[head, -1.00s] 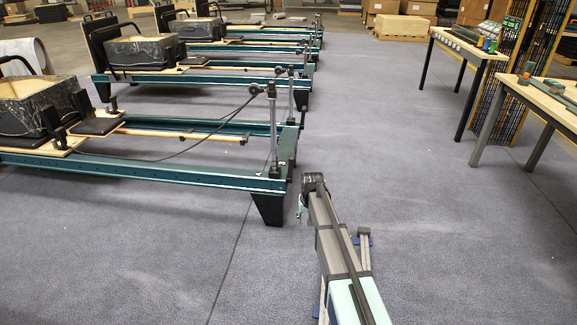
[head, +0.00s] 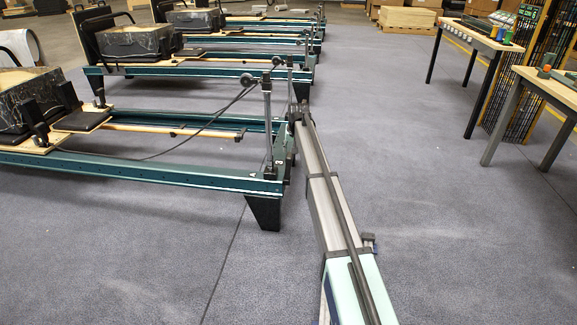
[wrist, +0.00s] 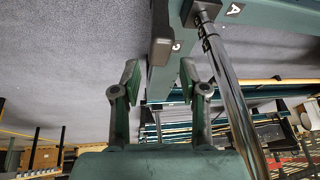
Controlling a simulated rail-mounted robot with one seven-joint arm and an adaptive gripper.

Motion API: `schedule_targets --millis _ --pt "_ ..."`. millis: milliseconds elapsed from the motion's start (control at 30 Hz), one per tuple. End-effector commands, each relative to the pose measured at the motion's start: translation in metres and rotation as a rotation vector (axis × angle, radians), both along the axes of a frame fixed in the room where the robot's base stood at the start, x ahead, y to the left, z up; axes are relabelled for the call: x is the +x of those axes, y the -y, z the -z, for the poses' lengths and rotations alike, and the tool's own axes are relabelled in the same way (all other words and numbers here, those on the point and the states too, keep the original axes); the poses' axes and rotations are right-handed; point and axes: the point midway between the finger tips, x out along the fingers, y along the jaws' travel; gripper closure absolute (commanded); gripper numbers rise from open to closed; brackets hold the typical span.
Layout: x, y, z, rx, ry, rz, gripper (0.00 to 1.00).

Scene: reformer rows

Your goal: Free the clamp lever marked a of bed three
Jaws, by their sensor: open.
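My gripper (wrist: 160,82) is open and empty in the wrist view, its two green-grey fingers apart. A dark grey lever-like handle (wrist: 161,38) stands just beyond the gap between the fingertips, not gripped; I cannot tell its distance. It lies against the teal end of the frame, by a small white mark (wrist: 176,46) too blurred to read. A white letter A (wrist: 233,9) is on the teal frame to the right, beside the foot of a chrome post. In the head view, my arm reaches the right end of the nearest bed (head: 180,176); the fingers cannot be made out there.
The chrome post (wrist: 232,95) runs close to the right finger; upright posts (head: 267,125) rise at the bed's end in the head view. More beds (head: 150,72) stand behind. Work tables (head: 480,42) stand at the right. The grey floor between is open.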

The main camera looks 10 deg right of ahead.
Motion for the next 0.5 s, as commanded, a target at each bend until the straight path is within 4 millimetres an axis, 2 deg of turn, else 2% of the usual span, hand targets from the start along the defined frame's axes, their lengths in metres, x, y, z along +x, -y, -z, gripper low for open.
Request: schedule_targets --millis 33,200,500 --pt "0.006 -0.001 0.014 0.0 -0.001 0.0 0.57" --pt "0.019 -0.002 0.045 0.0 -0.001 0.0 0.57" --pt "0.04 -0.005 0.094 0.0 -0.001 0.0 0.57"
